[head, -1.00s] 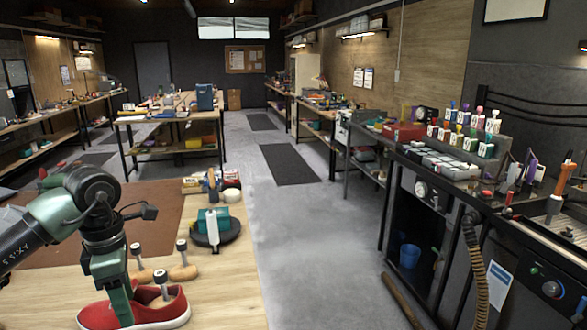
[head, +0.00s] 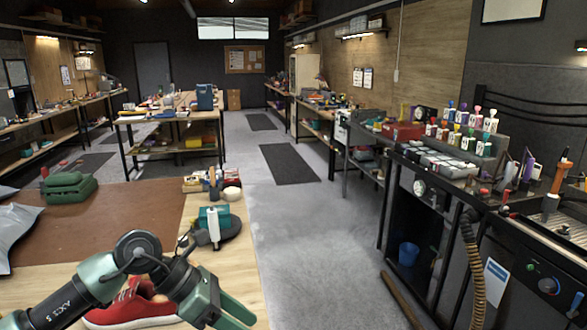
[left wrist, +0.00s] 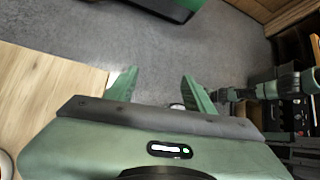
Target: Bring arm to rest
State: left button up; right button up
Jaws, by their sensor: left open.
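My left gripper (head: 232,312) is low in the head view, to the right of the red sneaker and near the table's right edge. Its fingers are apart and empty; they also show in the left wrist view (left wrist: 160,80), with grey floor beyond them. The red sneaker (head: 125,302) with a white sole rests on the light wood table (head: 238,265), partly hidden by my left arm.
A brown mat (head: 120,215) covers the table's left part, with green folded cloths (head: 68,187) and a grey bag (head: 15,235). The floor (head: 305,250) beyond is clear.

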pick_arm(q)
jog(key=s+d+r+n+t+h, duration=0.3)
jog(key=d+r+n+h, duration=0.4)
jog(key=d+r+h, duration=0.4)
jog(key=w+a+r+n+t+y, duration=0.1)
jog(key=w+a+r+n+t, duration=0.25)
jog(key=n+t, duration=0.8)
jog(key=w+a+f+n+t+y, duration=0.3)
jog(key=a+f+n+t+y, duration=0.2)
jog(key=a+f+n+y, duration=0.6)
jog(key=s+a+f+n+g+y, duration=0.25)
jog(key=a+f+n+y, duration=0.25)
jog(key=f+n+y, duration=0.45)
jog(key=s+a+f+n+g+h, duration=0.15)
jog(key=s+f+n+g, duration=0.25)
jog(key=s+f+g, duration=0.65)
jog(key=s+a+f+n+g, duration=0.25)
jog(key=s+f+n, duration=0.4)
jog(key=s, duration=0.85)
notch_tip(320, 180, down, 28)
jog(key=s+m+g, duration=0.2)
jog(key=s+a+f+g, duration=0.1)
jog(key=s+a+f, duration=0.1)
jog(key=s+f, duration=1.3)
jog(key=shift+s+a, duration=0.2)
jog(key=shift+s, duration=0.3)
